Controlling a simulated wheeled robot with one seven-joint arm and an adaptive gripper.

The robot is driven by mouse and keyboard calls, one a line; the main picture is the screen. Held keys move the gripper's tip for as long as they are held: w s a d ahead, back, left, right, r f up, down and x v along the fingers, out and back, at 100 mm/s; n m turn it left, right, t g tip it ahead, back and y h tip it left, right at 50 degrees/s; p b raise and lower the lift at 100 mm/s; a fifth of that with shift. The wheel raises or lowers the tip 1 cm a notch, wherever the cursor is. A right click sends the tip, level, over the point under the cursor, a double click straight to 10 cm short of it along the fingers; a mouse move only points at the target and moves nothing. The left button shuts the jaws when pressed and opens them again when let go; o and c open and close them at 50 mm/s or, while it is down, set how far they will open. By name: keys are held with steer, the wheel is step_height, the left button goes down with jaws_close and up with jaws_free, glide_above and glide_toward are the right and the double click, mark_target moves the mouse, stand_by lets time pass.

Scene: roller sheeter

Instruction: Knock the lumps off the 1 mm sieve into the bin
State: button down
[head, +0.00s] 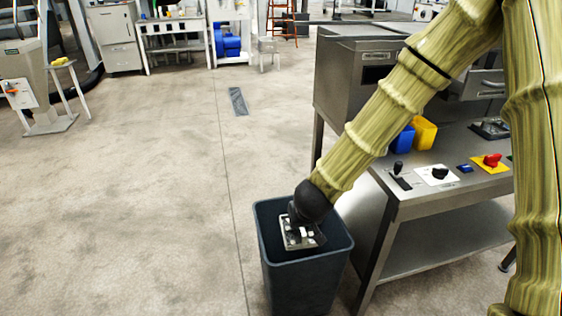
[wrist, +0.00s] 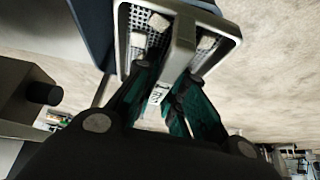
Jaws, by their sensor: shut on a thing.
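My gripper (head: 297,222) is over the mouth of a dark blue-grey bin (head: 308,282) and is shut on the 1 mm sieve (head: 290,243). The sieve is a pale metal frame, held at about the bin's rim in the head view. In the wrist view the gripper (wrist: 168,98) has its dark green fingers on the sieve's frame (wrist: 229,32), with a small marked label between them. Whitish lumps (wrist: 158,22) lie against the sieve's mesh, with others beside them (wrist: 206,43). The bin's inside is dark, and its contents cannot be made out.
A steel machine table (head: 440,190) with a joystick and a red knob (head: 492,160) stands close to the right of the bin. Blue (head: 403,140) and yellow containers (head: 425,132) sit on it. The floor left of the bin is clear.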

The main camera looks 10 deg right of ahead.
steer(key=w+r+m+g+h+p, duration=0.1)
steer(key=w+m+p, duration=0.4)
steer(key=w+p, duration=0.5)
steer(key=w+d+r+m+g+h+p, duration=0.1)
steer(key=w+m+p, duration=0.4)
steer(key=w+p, duration=0.6)
steer(key=r+h+p, duration=0.1)
steer(key=h+p, duration=0.1)
steer(key=p, duration=1)
steer(key=shift+d+r+m+h+p, duration=0.2)
steer(key=shift+m+h+p, duration=0.1)
steer(key=shift+p, duration=0.05)
